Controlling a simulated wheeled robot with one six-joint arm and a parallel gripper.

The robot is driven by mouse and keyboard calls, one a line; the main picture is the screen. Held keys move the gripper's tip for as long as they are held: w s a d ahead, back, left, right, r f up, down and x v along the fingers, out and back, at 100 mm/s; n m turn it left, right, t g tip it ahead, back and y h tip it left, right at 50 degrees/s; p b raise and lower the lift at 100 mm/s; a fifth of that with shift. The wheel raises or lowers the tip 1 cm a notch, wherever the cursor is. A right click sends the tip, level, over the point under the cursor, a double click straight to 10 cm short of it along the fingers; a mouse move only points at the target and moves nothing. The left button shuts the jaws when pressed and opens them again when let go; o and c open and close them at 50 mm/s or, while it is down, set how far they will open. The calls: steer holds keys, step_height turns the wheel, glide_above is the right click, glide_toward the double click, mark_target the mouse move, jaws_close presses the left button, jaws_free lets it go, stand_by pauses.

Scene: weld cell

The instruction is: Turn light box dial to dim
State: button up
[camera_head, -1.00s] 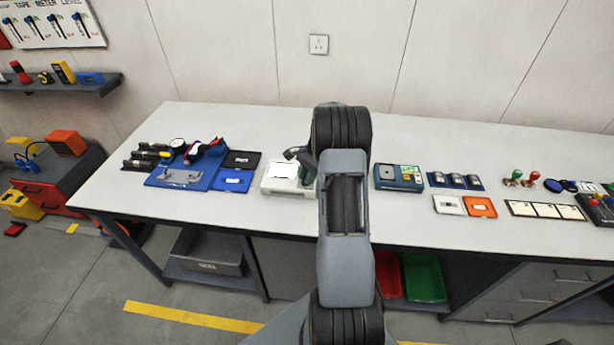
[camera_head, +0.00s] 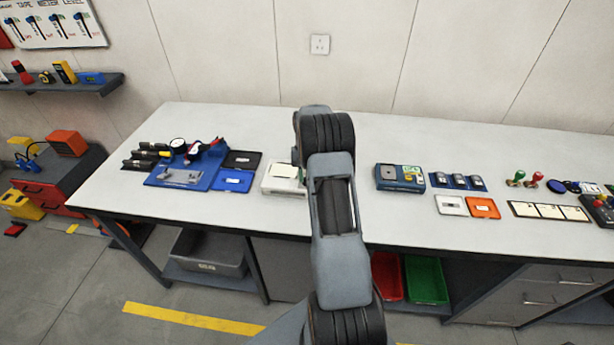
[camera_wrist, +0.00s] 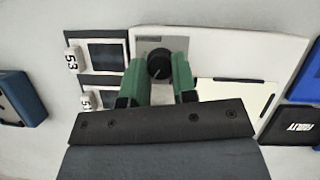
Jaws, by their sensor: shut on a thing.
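The light box (camera_head: 270,186) is a white box on the bench, left of my arm, with its right part hidden by the arm. Its pale cream panel (camera_head: 285,170) shows on top. In the wrist view, the light box (camera_wrist: 255,45) carries a round black dial (camera_wrist: 159,62) on a grey plate beside the panel (camera_wrist: 235,92). My gripper (camera_wrist: 160,72) has green fingers, one on each side of the dial, and is shut on it. A faint pale mark shows on the dial; its setting cannot be read. In the head view my arm mostly hides the gripper.
A blue device (camera_head: 400,178) stands right of my arm. Blue and black trays (camera_head: 232,180) lie left of the light box. In the wrist view, dark items with tags marked 53 (camera_wrist: 72,60) sit close left of the box. The bench front is fairly clear.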

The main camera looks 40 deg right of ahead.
steer(key=n+h, duration=0.1)
steer(key=n, duration=0.2)
steer(key=n+h, duration=0.1)
steer(key=n, duration=0.2)
steer(key=shift+w+a+n+g+h+b, duration=0.1)
steer(key=shift+a+n+g+h+b, duration=0.05)
steer(key=shift+n+g+h+b, duration=0.2)
stand_by(0.5)
steer(key=o, duration=0.9)
steer(key=v, duration=1.3)
steer(key=shift+w+a+r, duration=0.1)
steer(key=shift+w+r, duration=0.05)
steer(key=shift+r, duration=0.2)
